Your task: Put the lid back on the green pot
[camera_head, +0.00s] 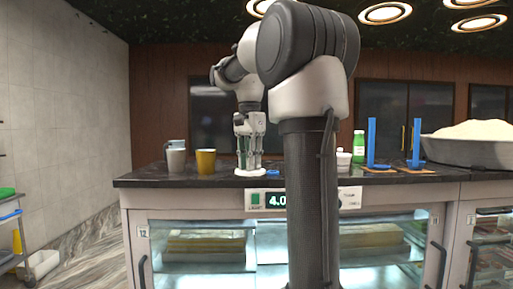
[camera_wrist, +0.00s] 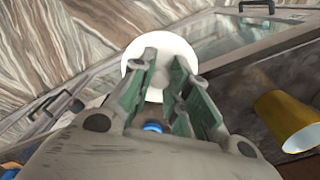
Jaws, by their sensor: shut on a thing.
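My gripper (camera_head: 248,166) points down over the counter's front part, left of my own arm column. A round white lid (camera_head: 251,172) is at its fingertips, close above or at the counter top; I cannot tell which. In the wrist view the white disc of the lid (camera_wrist: 141,52) lies beyond the green-padded fingers of my gripper (camera_wrist: 166,84). The fingers are closed on its middle, and their grip on it is partly hidden. I cannot make out a green pot in either view; my arm hides part of the counter.
A yellow cup (camera_head: 206,162) and a grey cup (camera_head: 176,161) stand to the left. A white pot (camera_head: 343,161), a green bottle (camera_head: 358,147), blue upright holders (camera_head: 371,140) and a wide grey basin (camera_head: 468,150) are to the right. The counter's front edge (camera_head: 160,182) is near the lid.

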